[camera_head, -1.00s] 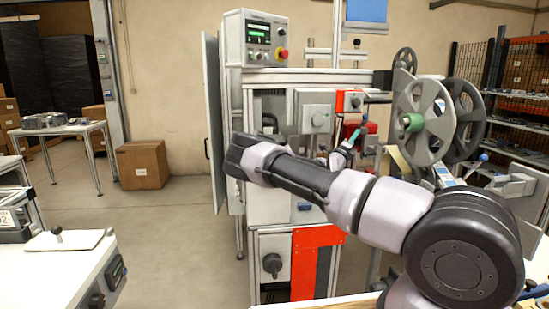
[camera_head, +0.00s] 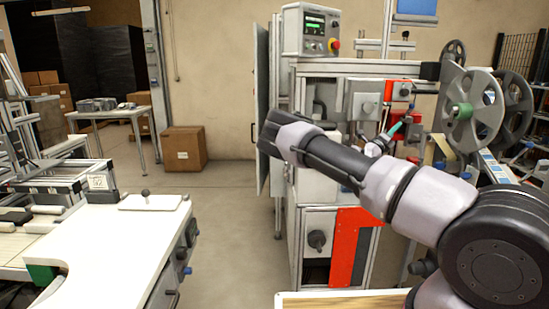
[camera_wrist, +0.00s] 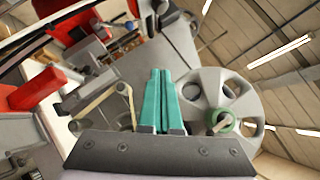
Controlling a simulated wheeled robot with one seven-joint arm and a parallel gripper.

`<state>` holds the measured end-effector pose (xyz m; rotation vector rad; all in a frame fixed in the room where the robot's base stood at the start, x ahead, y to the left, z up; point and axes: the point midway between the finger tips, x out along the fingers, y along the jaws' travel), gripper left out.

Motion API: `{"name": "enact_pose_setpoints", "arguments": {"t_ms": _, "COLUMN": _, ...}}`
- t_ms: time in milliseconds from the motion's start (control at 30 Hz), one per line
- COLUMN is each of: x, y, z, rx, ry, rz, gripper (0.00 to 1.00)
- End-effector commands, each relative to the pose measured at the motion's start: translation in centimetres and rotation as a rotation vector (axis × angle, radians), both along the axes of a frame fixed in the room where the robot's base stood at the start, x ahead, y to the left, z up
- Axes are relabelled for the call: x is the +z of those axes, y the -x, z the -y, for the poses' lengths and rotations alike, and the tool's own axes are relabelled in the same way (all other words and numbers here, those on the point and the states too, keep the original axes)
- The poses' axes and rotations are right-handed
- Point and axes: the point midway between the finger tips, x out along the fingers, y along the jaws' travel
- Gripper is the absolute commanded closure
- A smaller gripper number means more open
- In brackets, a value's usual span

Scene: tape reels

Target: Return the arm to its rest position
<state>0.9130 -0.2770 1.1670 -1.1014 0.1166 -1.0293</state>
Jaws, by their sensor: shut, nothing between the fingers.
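My arm (camera_head: 335,165) reaches in from the lower right, bends at the left, and folds back toward the machine. My gripper (camera_head: 401,125) shows small, with teal fingers, in front of the machine's upper part in the head view. In the wrist view my gripper (camera_wrist: 160,75) has its teal fingers pressed together with nothing between them. Whether the fingertips touch any part of the machine cannot be told.
The machine (camera_head: 340,80) with red panels stands behind the arm. Grey reels (camera_head: 474,110) are at its right; one also shows in the wrist view (camera_wrist: 245,90). A white-topped bench (camera_head: 115,235) is at left. Floor (camera_head: 225,230) between bench and machine is clear. A cardboard box (camera_head: 183,149) stands behind.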

Motion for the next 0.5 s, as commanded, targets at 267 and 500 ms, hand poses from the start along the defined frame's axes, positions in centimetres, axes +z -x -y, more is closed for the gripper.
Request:
{"name": "enact_pose_setpoints", "arguments": {"t_ms": 267, "x": 0.6, "y": 3.3, "z": 3.4, "rx": -0.08, "ry": -0.181, "rz": 0.145, "gripper": 1.0}}
{"name": "enact_pose_setpoints", "arguments": {"t_ms": 500, "x": 0.4, "y": 8.3, "z": 7.1, "rx": -0.201, "ry": -0.434, "rz": 0.37, "gripper": 1.0}}
